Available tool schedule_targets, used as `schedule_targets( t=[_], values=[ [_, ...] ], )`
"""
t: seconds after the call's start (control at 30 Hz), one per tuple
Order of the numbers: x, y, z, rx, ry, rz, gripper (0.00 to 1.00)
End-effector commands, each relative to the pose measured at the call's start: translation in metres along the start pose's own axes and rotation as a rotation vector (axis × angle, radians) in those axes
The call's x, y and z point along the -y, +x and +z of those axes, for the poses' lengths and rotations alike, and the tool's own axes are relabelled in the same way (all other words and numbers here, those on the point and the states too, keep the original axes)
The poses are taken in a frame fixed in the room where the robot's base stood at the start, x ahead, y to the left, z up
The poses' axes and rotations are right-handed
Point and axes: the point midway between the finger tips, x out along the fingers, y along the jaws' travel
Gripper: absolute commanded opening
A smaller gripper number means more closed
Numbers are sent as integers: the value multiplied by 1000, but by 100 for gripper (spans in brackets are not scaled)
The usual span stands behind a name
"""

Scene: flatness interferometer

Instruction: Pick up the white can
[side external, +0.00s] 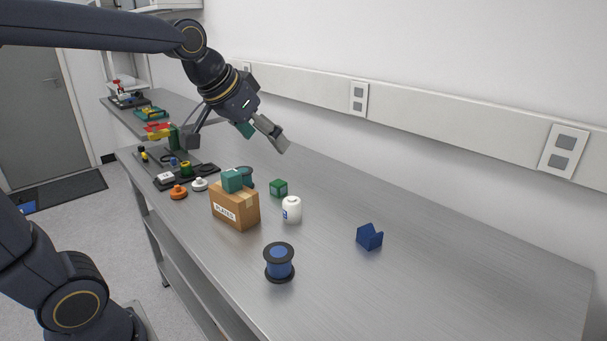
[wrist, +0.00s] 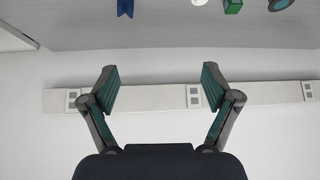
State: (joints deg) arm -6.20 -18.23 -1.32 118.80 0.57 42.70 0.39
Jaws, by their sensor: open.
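The white can (side external: 292,210) stands upright on the metal bench, with a small blue mark on its side. It is to the right of the cardboard box and in front of the green cube. In the wrist view a small piece of white (wrist: 199,2) at the top edge, beside the green cube, looks like the can; most of it is cut off. My gripper (side external: 236,140) is open and empty, above the bench and to the upper left of the can, well apart from it. In the wrist view my gripper (wrist: 158,88) shows its two fingers wide apart, facing the wall.
A green cube (side external: 279,187), a blue spool (side external: 279,263) and a blue V-shaped block (side external: 369,237) stand nearby. The bench's right part (side external: 480,275) is clear.

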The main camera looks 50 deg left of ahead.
Motion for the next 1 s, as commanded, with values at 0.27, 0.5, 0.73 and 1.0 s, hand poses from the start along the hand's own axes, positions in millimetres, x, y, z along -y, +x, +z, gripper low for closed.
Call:
schedule_targets(
  t=[0.27, 0.5, 0.73, 1.0],
  values=[
    [68, 134, -54, 125, -118, -65, 87],
    [100, 195, -23, 244, -180, -79, 87],
    [105, 234, -9, 255, -188, -81, 87],
    [109, 291, 6, 252, -187, -82, 87]
  ],
)
